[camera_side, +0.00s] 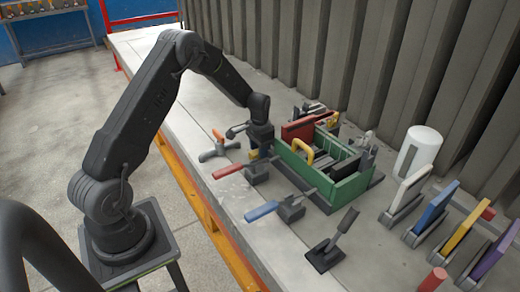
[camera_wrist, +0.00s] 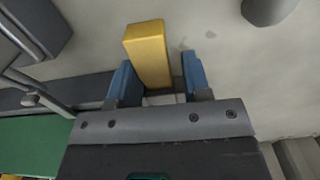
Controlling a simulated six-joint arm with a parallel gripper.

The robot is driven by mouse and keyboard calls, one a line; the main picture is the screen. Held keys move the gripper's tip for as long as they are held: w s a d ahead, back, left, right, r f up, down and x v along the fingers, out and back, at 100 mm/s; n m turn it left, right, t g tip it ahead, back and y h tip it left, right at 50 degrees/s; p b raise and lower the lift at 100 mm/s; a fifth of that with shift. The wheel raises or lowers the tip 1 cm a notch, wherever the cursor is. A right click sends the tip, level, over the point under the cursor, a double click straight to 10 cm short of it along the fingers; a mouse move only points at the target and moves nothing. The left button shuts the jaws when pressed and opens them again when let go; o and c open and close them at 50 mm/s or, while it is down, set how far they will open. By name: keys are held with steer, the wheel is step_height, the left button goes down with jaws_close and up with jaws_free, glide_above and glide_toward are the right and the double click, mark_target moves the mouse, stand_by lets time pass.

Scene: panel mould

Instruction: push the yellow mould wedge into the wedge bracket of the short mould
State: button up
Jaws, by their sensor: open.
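The yellow mould wedge (camera_wrist: 148,52) lies between the blue-padded fingers of my gripper (camera_wrist: 158,72) in the wrist view, its far end reaching past the fingertips. The fingers stand apart; a gap shows on the right side of the wedge. In the side view, a small yellow bit of the wedge (camera_side: 253,154) shows just below my gripper (camera_side: 262,138), at the left end of the green mould box (camera_side: 352,188). The wedge bracket cannot be made out clearly, and my gripper hides part of that area.
Red-handled (camera_side: 228,171) and blue-handled (camera_side: 262,211) clamps stand along the near side of the green box. A black-handled clamp (camera_side: 325,255) is nearer the camera. A white cylinder (camera_side: 417,152) and several coloured panels in holders stand at right. A yellow handle (camera_side: 298,151) rises at the box.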

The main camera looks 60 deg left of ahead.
steer(key=shift+d+r, duration=0.15)
steer(key=shift+d, duration=0.3)
steer(key=s+d+r+t, duration=0.1)
steer(key=d+r, duration=0.1)
steer(key=r, duration=0.8)
steer(key=s+d+r, duration=0.1)
steer(key=d+r, duration=0.1)
steer(key=r, duration=0.7)
steer(key=s+d+r+t, duration=0.1)
steer(key=s+d+r, duration=0.6)
steer(key=d, duration=0.1)
steer(key=s+d+t, duration=0.1)
steer(key=s+d, duration=0.3)
steer(key=s, duration=0.4)
steer(key=s+d+t, duration=0.2)
steer(key=s+d, duration=0.3)
steer(key=s, duration=0.4)
steer(key=shift+d+r+t, duration=0.15)
steer(key=shift+r+t, duration=0.15)
steer(key=shift+r, duration=0.1)
